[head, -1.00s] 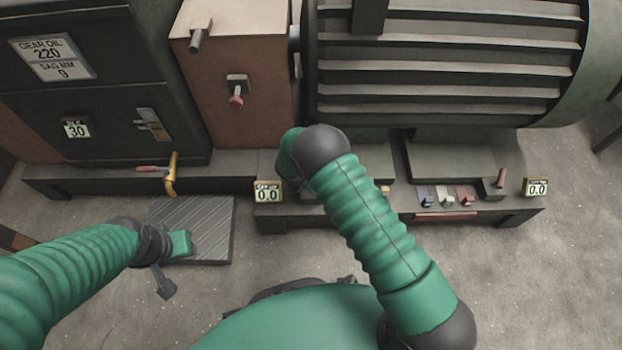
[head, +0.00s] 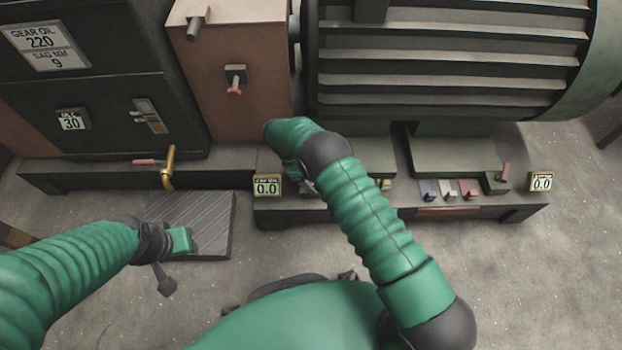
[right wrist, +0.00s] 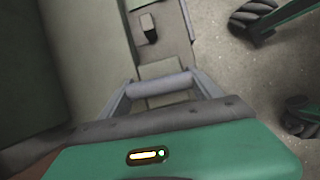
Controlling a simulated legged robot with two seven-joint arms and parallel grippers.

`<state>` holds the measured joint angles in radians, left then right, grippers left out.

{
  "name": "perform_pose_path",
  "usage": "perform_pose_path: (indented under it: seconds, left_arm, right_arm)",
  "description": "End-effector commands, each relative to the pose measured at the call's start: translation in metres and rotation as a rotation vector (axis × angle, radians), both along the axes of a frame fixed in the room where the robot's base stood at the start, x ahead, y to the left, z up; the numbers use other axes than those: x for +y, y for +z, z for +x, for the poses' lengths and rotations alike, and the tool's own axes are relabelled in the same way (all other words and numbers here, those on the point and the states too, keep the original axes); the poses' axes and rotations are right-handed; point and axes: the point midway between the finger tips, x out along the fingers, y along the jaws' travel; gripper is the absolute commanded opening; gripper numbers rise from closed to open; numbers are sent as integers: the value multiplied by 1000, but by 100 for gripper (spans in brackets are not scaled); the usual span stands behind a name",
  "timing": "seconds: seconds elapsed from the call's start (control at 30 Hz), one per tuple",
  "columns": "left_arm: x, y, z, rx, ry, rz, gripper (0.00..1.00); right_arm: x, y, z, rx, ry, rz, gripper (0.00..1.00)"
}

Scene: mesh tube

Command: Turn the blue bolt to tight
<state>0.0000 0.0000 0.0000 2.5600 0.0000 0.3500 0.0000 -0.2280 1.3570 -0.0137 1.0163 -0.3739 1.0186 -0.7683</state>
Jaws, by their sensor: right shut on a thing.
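A small block with blue on it (head: 428,190) stands at the left of a row of coloured pieces on the motor's base; I cannot tell whether it is the blue bolt. No clear bolt head shows. My right gripper (head: 305,186) is low at the base's left part, mostly hidden behind its own arm. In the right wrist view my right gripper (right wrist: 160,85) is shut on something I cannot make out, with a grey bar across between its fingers. My left gripper (head: 190,240) hangs over the ridged floor plate, touching no machine part; its fingers are not clear.
A display reading 0.0 (head: 267,186) stands left of my right gripper, another (head: 541,182) at the base's right end. A yellow handle (head: 169,168) sticks out at the left base. The finned motor (head: 440,60) overhangs. The floor at right is free.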

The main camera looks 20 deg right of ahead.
Motion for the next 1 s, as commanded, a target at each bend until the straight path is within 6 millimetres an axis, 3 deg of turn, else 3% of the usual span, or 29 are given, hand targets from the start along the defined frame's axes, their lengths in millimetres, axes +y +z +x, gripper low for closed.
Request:
perform_pose_path:
  seconds: [0.5,1.0]
  left_arm:
    - [0,-33,0,0,0,0,36]
    - [0,-38,0,0,0,0,36]
  right_arm:
    - [1,-2,2,-3,-384,4,32]
    - [1,0,2,-5,-479,4,32]
